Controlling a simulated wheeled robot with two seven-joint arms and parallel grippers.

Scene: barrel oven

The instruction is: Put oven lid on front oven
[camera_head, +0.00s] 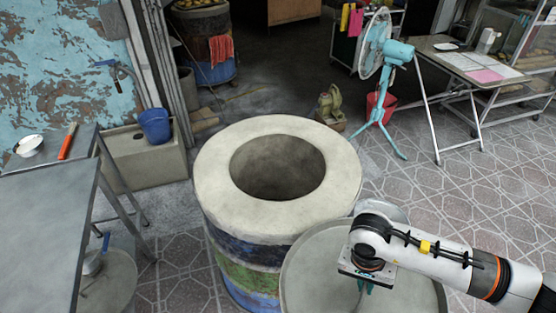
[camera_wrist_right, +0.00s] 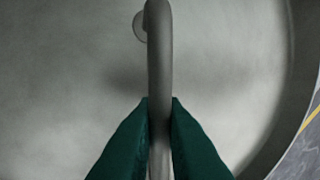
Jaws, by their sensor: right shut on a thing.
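The front oven (camera_head: 240,262) is a barrel with painted blue and green bands and a pale, thick rim. Its round mouth (camera_head: 278,168) is open and uncovered. The oven lid (camera_head: 312,272) is a wide grey metal disc to the right of and nearer than the oven, overlapping its lower right side in the head view. My right gripper (camera_head: 362,285) is over the lid, mostly hidden under my wrist. In the wrist view, its dark green fingers (camera_wrist_right: 160,120) are shut on the upright bar of the lid's handle (camera_wrist_right: 159,50). My left gripper is not in view.
A metal table (camera_head: 45,235) stands at the left, with a bowl and a red-handled tool. A concrete trough with a blue bucket (camera_head: 155,126) is behind it. A second barrel (camera_head: 208,72) with a red cloth, a blue fan (camera_head: 385,50) and a folding table (camera_head: 470,62) stand farther back.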

